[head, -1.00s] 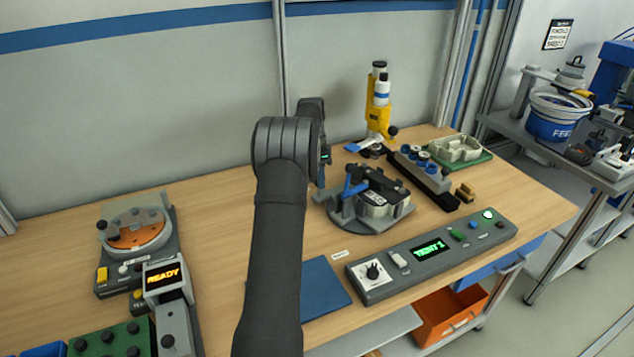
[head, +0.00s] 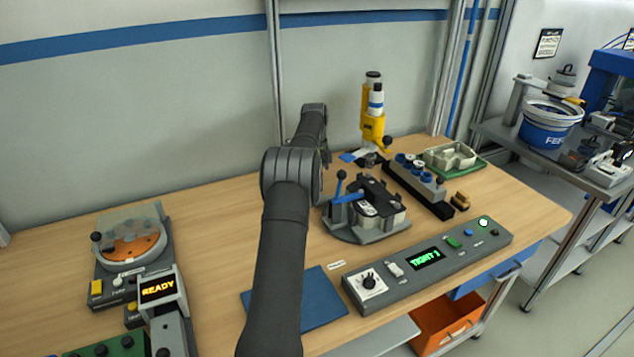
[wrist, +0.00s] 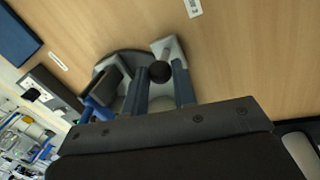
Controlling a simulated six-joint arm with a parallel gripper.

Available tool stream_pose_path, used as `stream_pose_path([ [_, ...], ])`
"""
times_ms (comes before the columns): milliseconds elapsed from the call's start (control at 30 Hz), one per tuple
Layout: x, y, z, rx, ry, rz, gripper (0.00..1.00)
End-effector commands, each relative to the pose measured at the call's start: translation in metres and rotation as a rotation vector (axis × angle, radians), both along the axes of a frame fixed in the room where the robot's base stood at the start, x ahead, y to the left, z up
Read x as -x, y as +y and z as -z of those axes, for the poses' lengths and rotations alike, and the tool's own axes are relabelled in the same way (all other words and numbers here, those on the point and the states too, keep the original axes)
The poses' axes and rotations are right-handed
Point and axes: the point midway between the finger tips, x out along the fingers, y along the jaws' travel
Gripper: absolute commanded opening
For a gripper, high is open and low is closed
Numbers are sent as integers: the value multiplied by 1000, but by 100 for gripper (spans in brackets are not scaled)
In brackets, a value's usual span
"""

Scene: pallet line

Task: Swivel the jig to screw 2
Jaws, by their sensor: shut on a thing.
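The grey jig (head: 365,234) stands on the bench right of my arm in the head view. It bears a pale workpiece with a black part (head: 378,190) on top and a blue clamp lever (head: 348,198) at its left. In the wrist view the jig (wrist: 112,62) lies beyond my gripper. My gripper (wrist: 161,84) has its two blue-grey fingers either side of a black ball knob (wrist: 160,72) on the jig and is shut on it. In the head view my gripper's fingers are hidden behind my arm.
The control panel (head: 462,262) in front reads TIGHT 1. A blue mat (head: 325,300) lies left of it. Behind the jig are a yellow screwdriver stand (head: 373,125) and a grey block with blue caps (head: 418,180). Bench left of my arm is partly clear.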

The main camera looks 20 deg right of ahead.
Motion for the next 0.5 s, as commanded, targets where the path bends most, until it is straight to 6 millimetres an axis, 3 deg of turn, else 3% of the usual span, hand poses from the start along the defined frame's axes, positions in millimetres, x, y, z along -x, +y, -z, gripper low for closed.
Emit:
stream_pose_path([
  [300, -1, -3, -1, 7, -10, 2, 0],
  [333, -1, -3, -1, 7, -10, 2, 29],
  [433, -1, -3, -1, 6, -9, 2, 46],
  [500, -1, -2, -1, 5, -8, 2, 46],
])
